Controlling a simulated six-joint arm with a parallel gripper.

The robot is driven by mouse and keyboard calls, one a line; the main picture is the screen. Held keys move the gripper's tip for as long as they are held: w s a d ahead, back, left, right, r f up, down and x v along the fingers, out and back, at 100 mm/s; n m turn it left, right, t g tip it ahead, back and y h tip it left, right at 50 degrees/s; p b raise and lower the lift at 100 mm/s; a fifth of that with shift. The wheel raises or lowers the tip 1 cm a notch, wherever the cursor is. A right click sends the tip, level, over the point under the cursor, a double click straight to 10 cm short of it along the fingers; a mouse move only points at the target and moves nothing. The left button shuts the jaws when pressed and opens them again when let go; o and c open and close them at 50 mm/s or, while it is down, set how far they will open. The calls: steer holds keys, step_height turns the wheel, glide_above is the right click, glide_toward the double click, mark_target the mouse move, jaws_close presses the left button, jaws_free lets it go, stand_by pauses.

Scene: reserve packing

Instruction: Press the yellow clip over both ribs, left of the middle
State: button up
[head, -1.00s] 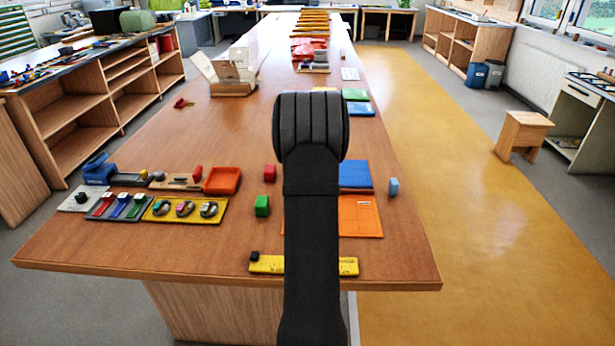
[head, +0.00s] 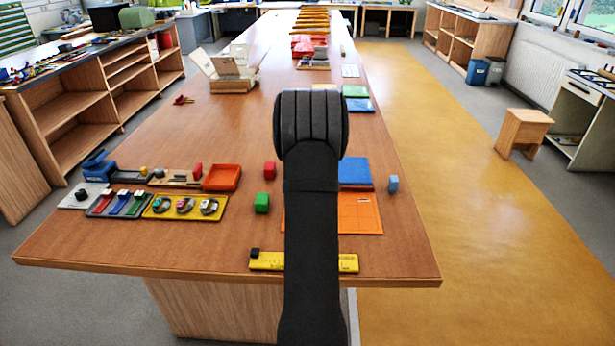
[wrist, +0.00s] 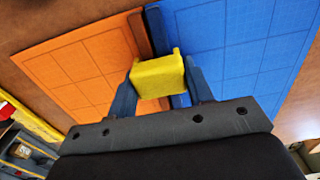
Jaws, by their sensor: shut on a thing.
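The blue panel (head: 357,173) lies beyond the orange panel (head: 360,214) on the table, partly behind my arm. In the wrist view, the orange panel (wrist: 85,70) is left and the blue panel (wrist: 235,40) right. Their orange rib (wrist: 138,35) and dark blue rib (wrist: 155,30) run side by side along the join. My gripper (wrist: 160,76) is shut on the yellow clip (wrist: 158,80), its blue fingers on either side. The clip lies across both ribs in the picture; I cannot tell whether it touches or sits on them. The head view hides the gripper and clip.
A yellow ruler (head: 267,262) lies near the front edge. A yellow tray (head: 152,213) is farther left. Table between tray and green block is clear.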

steer(key=shift+f, duration=0.1)
steer(key=o, duration=0.9)
step_height(320, 180, up, 18)
steer(key=shift+f, duration=0.25)
